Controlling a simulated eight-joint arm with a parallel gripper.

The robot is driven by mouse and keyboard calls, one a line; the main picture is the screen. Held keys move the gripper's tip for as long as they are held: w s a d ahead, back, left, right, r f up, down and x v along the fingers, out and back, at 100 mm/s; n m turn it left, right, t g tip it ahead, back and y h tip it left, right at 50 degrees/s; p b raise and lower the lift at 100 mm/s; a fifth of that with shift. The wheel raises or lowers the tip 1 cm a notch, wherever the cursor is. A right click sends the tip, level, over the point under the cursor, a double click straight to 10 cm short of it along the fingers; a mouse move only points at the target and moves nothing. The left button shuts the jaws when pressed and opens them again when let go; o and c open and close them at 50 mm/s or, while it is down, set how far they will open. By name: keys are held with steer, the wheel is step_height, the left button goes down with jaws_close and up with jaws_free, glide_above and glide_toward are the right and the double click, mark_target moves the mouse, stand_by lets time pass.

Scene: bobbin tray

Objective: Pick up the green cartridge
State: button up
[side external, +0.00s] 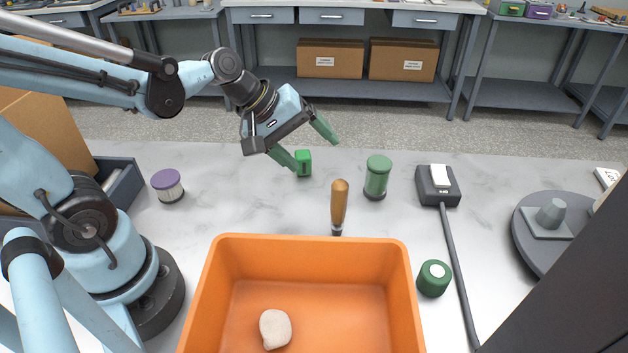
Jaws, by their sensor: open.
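Several green items are on the marbled table, and I cannot tell for sure which is the cartridge. A tall green cylinder with a green cap (377,178) stands upright right of my gripper. A short green round piece with a white disc on its face (433,277) is right of the orange bin. A small bright green block (304,162) shows close to my gripper's lower fingertip. My gripper (314,154) is tilted down to the right, its green fingers spread and empty. Whether a finger touches the block is unclear.
An orange bin (312,241) holds a pale stone (275,328). A wooden-handled tool (339,205) stands behind it. A purple-topped cylinder (168,185) is left. A dark switch box with a cable (438,186) and a grey round turntable (529,237) are right.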

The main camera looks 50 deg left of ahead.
mark_target(387, 168)
steer(key=w+d+f+n+h, duration=0.1)
steer(key=w+f+n, duration=0.1)
steer(key=n, duration=0.3)
steer(key=w+d+f+n+t+h, duration=0.1)
steer(key=w+n+h, duration=0.1)
steer(key=w+n, duration=0.3)
steer(key=w+d+f+n+h, duration=0.2)
steer(key=w+n, duration=0.2)
steer(key=n, duration=0.2)
steer(key=shift+w+f+t, duration=0.25)
steer(key=shift+f+t, duration=0.1)
steer(key=shift+t, duration=0.05)
steer(key=shift+a+f+x, duration=0.1)
steer(key=shift+x, duration=1.35)
steer(key=shift+a+f+x, duration=0.1)
steer(key=shift+a+x, duration=0.05)
steer(key=shift+x, duration=1.3)
steer(key=c, duration=1.1)
steer(key=shift+c, duration=0.2)
steer(key=shift+r, duration=0.15)
